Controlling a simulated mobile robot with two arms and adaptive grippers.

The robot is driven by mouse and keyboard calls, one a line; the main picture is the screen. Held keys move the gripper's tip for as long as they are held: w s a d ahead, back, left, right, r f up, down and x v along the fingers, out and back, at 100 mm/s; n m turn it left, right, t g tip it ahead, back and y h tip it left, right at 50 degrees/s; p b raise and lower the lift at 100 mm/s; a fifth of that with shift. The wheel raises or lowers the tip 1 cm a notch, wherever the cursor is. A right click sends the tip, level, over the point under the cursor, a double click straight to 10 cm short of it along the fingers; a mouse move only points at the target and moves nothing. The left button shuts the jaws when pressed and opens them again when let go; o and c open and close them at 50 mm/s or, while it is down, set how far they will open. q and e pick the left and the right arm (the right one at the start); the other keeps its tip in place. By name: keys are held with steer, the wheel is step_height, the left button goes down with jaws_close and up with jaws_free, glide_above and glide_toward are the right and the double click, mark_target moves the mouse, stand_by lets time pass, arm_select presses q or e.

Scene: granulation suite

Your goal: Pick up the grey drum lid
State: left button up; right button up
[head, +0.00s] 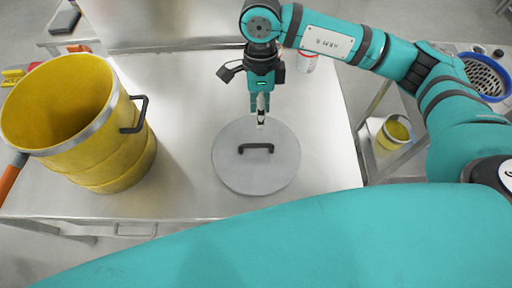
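The grey drum lid (230,170) lies flat on the steel table, a round disc with a black bar handle (256,147) across its middle. My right gripper (261,117) comes in from the right and points down at the lid's far edge, beyond the handle. Its fingertips overlap the lid's far rim in the picture; I cannot tell whether they touch it. The fingers look close together, but from this angle I cannot tell whether they are open or shut. Nothing is clearly held. The handle is free of the gripper. My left gripper is not in view.
An open yellow drum (105,155) with a black side handle stands on the table (190,205) to the left of the lid. A red-and-white container (307,63) stands behind my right arm. A small yellow container (393,133) is on a lower shelf at right.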

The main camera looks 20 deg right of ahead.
mark_target(259, 144)
steer(key=f, duration=0.2)
steer(key=s+f+p, duration=0.1)
steer(key=f, duration=0.1)
steer(key=f+p, duration=0.1)
steer(key=f, duration=0.2)
steer(key=shift+s+a, duration=0.15)
steer(key=shift+s+a+f+p, duration=0.1)
steer(key=shift+f+p, duration=0.4)
step_height(259, 144, down, 4)
steer(key=shift+s+a+r+p, duration=0.1)
steer(key=shift+s+r+p, duration=0.1)
steer(key=shift+p, duration=0.75)
steer(key=shift+f, duration=0.5)
jaws_close()
